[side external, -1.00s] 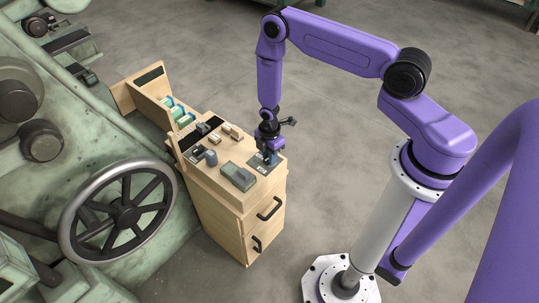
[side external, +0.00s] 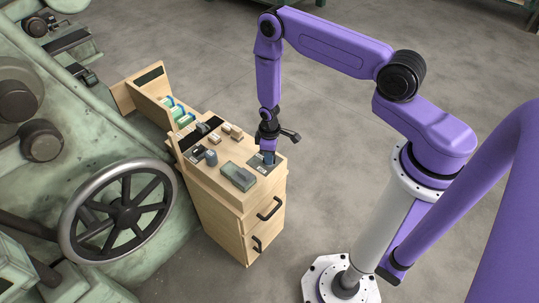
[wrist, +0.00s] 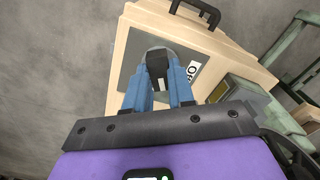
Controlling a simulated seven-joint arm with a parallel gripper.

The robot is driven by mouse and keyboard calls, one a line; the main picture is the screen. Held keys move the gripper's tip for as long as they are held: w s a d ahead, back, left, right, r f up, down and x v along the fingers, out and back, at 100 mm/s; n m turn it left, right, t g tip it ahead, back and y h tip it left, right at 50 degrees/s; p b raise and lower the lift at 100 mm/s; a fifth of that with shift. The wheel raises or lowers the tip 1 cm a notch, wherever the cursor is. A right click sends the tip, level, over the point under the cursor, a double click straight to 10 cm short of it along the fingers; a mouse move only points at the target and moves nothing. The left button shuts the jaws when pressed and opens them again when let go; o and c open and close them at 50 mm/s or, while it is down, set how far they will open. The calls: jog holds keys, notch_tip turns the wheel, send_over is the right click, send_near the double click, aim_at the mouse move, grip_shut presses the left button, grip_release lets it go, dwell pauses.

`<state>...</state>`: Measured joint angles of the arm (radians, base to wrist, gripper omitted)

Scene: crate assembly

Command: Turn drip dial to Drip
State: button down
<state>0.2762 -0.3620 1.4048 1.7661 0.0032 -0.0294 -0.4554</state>
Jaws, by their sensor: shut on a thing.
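The label's lettering is too small to read surely, so I cannot tell the dial's setting.
The wooden cabinet (side external: 228,222) has black drawer handles (side external: 270,208) on its front. A grey-green box (side external: 238,176), a blue-grey cylinder (side external: 211,157) and small blocks (side external: 231,131) stand on its top. A large handwheel (side external: 70,225) is close at the left. Open floor lies behind.

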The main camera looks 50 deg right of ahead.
jog(key=m, duration=0.5)
dwell(0.5)
jog(key=c, duration=1)
grip_release()
jog(key=shift+o, duration=0.2)
jog(key=shift+r, duration=0.1)
notch_tip(320, 180, up, 17)
jog(key=shift+r, duration=0.15)
